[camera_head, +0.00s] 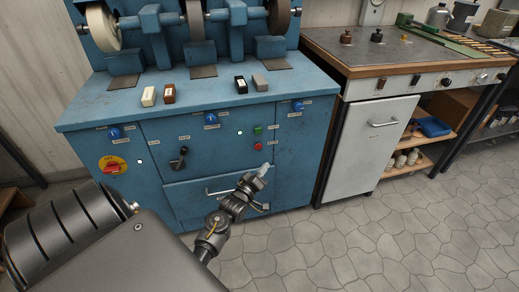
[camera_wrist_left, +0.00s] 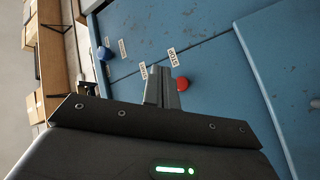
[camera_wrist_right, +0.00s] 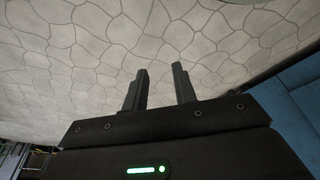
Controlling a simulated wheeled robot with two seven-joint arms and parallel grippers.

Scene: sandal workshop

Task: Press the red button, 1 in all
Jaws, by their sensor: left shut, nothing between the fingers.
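The red button (camera_head: 258,146) is a small round button on the front panel of the blue grinder cabinet (camera_head: 205,165), just below a green button (camera_head: 257,130). In the left wrist view the red button (camera_wrist_left: 183,84) shows just right of the fingertips, beside a white label. My left gripper (camera_head: 264,171) is shut and empty, in front of the panel and a little below the red button in the head view. The wrist view also shows its closed fingers (camera_wrist_left: 162,88); contact with the button cannot be told. My right gripper (camera_wrist_right: 160,72) is open and empty above the stone floor.
A red knob on a yellow plate (camera_head: 111,166), a black lever (camera_head: 179,158) and blue knobs sit on the same panel. A drawer handle (camera_head: 219,191) is below. A grey-white cabinet (camera_head: 370,145) stands right. The floor (camera_head: 370,240) in front is clear.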

